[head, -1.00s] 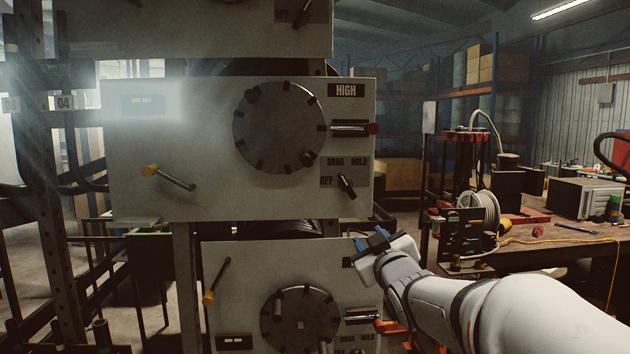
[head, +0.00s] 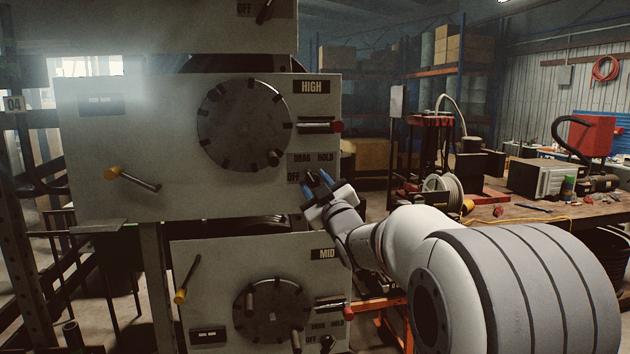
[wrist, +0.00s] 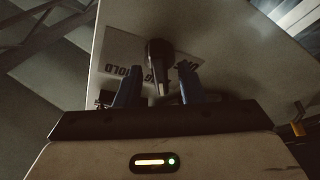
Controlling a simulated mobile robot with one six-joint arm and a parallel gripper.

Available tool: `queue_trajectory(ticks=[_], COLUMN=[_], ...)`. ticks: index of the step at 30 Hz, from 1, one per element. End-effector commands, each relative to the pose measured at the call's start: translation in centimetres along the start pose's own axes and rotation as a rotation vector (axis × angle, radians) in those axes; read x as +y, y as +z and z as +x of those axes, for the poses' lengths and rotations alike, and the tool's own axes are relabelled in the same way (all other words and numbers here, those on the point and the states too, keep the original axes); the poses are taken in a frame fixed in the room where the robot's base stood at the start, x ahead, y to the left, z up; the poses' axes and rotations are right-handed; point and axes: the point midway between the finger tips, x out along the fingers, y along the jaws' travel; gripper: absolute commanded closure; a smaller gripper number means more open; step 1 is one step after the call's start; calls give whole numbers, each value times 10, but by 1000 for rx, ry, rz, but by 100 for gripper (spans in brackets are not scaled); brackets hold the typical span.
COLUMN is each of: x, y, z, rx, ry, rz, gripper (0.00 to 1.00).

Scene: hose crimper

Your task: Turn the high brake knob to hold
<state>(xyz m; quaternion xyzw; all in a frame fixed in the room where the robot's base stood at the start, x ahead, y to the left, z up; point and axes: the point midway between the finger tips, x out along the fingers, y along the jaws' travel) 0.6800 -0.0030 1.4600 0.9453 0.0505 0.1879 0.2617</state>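The HIGH panel (head: 160,140) fills the upper left of the head view. Its brake plate, marked OFF, DRAG and HOLD (head: 325,158), is at the lower right corner. The high brake knob is dark; in the head view my gripper mostly hides it. In the wrist view the knob (wrist: 158,52) shows near the middle, its narrow bar pointing down between my fingers. My gripper (head: 318,181) has two blue fingers, apart in the wrist view (wrist: 158,88), one on each side of the bar. Gaps show beside it; I cannot tell which mark it points at.
A large dark dial (head: 245,125) and a red-tipped lever (head: 320,127) sit above the brake plate. A yellow-ended handle (head: 135,179) is at left. The MID panel (head: 205,260) lies below. A cluttered bench (head: 530,212) stands at right.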

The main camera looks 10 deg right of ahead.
Motion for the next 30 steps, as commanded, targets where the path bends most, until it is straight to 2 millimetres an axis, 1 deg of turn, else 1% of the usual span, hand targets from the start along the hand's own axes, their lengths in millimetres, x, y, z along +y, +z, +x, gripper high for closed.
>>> queue_trajectory(ticks=[6, 17, 25, 30], x=[-1, -1, -3, -6], y=[0, 0, 2, 4], z=[0, 0, -1, -2], rx=[0, 0, 0, 3], ry=[-1, -1, 8, 37], rz=[0, 0, 24, 94], gripper=[65, 94, 94, 94])
